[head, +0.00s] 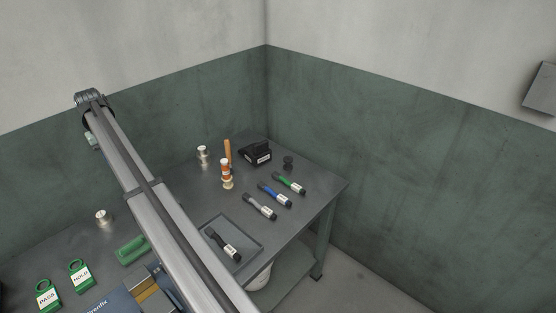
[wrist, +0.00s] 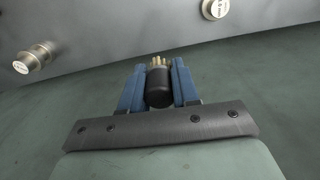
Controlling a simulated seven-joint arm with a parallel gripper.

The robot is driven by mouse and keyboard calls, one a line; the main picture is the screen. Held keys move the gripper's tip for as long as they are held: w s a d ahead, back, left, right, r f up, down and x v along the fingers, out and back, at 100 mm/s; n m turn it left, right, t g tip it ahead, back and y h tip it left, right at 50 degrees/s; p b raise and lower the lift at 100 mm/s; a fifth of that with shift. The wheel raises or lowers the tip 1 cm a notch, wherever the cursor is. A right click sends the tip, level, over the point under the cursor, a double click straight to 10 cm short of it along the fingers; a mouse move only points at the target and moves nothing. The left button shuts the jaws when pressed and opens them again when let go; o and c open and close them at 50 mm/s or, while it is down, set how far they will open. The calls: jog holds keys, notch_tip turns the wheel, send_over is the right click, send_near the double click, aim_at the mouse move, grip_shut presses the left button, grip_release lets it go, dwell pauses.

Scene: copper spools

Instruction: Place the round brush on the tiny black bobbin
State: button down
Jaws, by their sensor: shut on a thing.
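In the wrist view my gripper (wrist: 159,75) is shut on a dark round piece with tan bristle-like tips, which looks like the round brush (wrist: 159,90). It sits between the two blue fingers, and bare grey surface shows beyond it. In the head view my arm crosses the left side, and the gripper and brush cannot be made out. A tiny black bobbin (head: 288,161) stands near the back right of the table, apart from other things. I cannot see it in the wrist view.
A black labelled device (head: 256,153) stands left of the bobbin. Green (head: 289,183), blue (head: 274,195) and grey (head: 260,207) labelled tubes lie in front. A grey tray (head: 222,222) holds a black tube.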

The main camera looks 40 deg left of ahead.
notch_tip(320, 180, up, 2)
jog(key=w+d, duration=0.3)
jog(key=w, duration=0.5)
jog(key=w+d, duration=0.2)
jog(key=w, duration=0.7)
jog(key=m, duration=0.1)
send_over(288, 159)
jog(key=shift+w+f, duration=0.1)
jog(key=shift+f, duration=7.45)
jog(key=shift+f, duration=0.15)
jog(key=c, duration=0.8)
grip_release()
